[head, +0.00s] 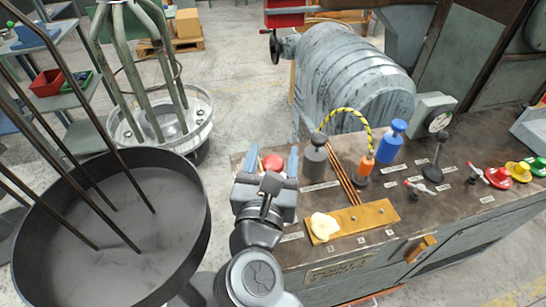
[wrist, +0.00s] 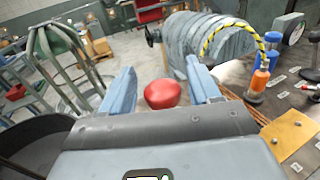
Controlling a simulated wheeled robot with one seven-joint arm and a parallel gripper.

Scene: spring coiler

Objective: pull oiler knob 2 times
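My gripper (head: 278,160) is open over the left end of the machine's bench top. A red rounded knob (head: 272,163) shows between its two blue fingers. In the wrist view the red knob (wrist: 162,94) sits between the open fingers (wrist: 163,84), with a gap on each side. What is under the red knob is hidden by my gripper. Labels on the bench are too small to read, so I cannot tell which control is named the oiler.
Red, yellow and green handles stand at far right. A dark round pan (head: 200,235) with upright rods is left.

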